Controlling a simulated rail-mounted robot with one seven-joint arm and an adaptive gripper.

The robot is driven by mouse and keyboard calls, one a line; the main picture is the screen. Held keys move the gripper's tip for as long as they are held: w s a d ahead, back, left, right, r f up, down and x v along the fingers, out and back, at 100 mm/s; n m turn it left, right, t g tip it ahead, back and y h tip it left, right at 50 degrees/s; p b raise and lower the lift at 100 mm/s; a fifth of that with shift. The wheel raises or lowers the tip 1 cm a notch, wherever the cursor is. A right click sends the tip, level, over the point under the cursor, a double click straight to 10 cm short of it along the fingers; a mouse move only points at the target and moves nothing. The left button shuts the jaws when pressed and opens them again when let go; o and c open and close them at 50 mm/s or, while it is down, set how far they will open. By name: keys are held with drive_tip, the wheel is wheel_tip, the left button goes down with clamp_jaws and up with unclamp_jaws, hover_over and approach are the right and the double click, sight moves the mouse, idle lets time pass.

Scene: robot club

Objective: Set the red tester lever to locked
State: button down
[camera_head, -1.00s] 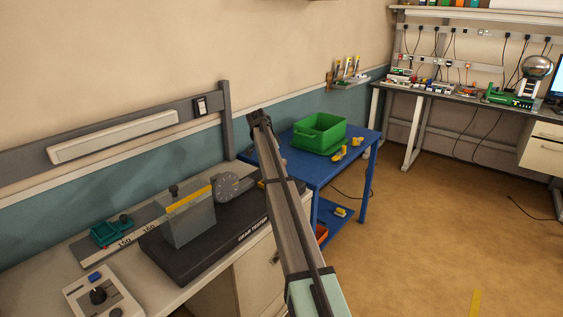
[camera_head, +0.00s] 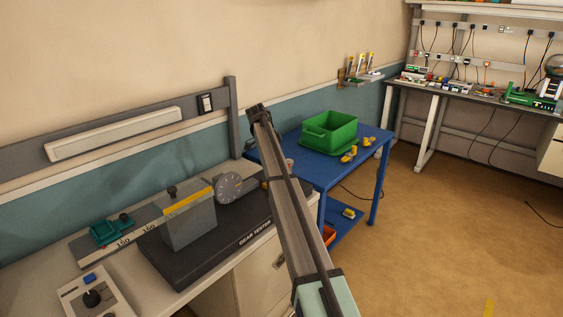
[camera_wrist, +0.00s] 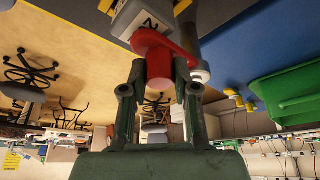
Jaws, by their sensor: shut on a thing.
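The red tester lever (camera_wrist: 158,52) shows in the wrist view, at the top middle, pivoted on a grey block (camera_wrist: 150,15) with a label reading 2. My gripper (camera_wrist: 158,78) is shut on the lever's rounded end, with one finger on each side. The lever and my gripper do not show there. I cannot tell which marked position the lever is in.
A blue table (camera_head: 318,172) with a green crate (camera_head: 330,132) and small yellow parts (camera_head: 349,153) stands beyond the bench. A control box (camera_head: 95,295) and a teal part (camera_head: 104,232) are on the bench. The floor (camera_head: 440,220) at the right is open.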

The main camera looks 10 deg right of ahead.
drive_tip(key=c, duration=0.9)
unclamp_jaws()
drive_tip(key=shift+o, duration=0.2)
drive_tip(key=v, duration=1.2)
